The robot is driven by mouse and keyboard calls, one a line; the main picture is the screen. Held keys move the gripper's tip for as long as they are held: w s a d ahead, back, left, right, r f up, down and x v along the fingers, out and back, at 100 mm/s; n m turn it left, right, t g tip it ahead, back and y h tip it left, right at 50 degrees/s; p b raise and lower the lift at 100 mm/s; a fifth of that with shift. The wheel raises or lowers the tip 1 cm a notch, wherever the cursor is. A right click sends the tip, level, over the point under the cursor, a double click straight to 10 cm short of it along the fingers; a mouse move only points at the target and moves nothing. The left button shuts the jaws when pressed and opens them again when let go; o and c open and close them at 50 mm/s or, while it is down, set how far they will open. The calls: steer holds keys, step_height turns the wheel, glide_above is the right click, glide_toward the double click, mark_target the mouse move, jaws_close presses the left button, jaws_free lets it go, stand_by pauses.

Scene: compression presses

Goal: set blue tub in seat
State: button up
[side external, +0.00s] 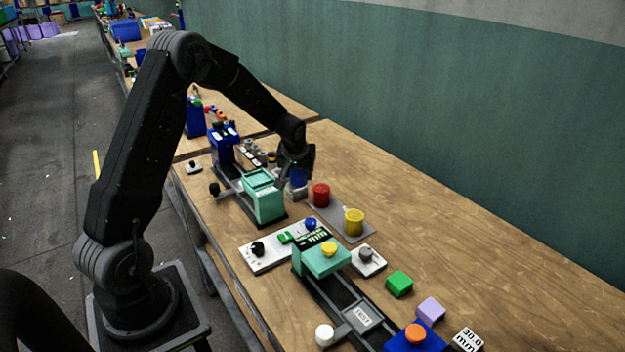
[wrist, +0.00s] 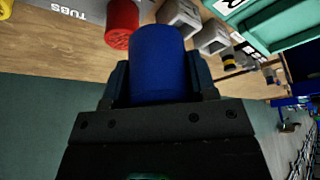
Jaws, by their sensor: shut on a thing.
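The blue tub (wrist: 158,62) is between the fingers of my gripper (wrist: 160,84), which is shut on it. In the side external view the blue tub (side external: 298,179) is partly hidden by my gripper (side external: 293,170), just behind the mint-green press block (side external: 264,198) on its dark rail. The tub is beside the grey tubs plate (side external: 331,215), near its far left end. I cannot clearly tell the tub's height above the table. A seat for the tub cannot be clearly made out.
A red tub (side external: 321,195) and a yellow tub (side external: 354,222) stand on the plate. A white control panel (side external: 262,256) and a second mint-green press (side external: 322,263) stand nearer the camera. A blue machine (side external: 222,150) stands behind the first press.

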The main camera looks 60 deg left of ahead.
steer(key=s+a+r, duration=0.7)
steer(key=s, duration=0.2)
steer(key=shift+a+r, duration=0.3)
steer(key=shift+r, duration=0.05)
steer(key=shift+f, duration=0.1)
steer(key=shift+f, duration=2.85)
steer(key=shift+f, duration=0.7)
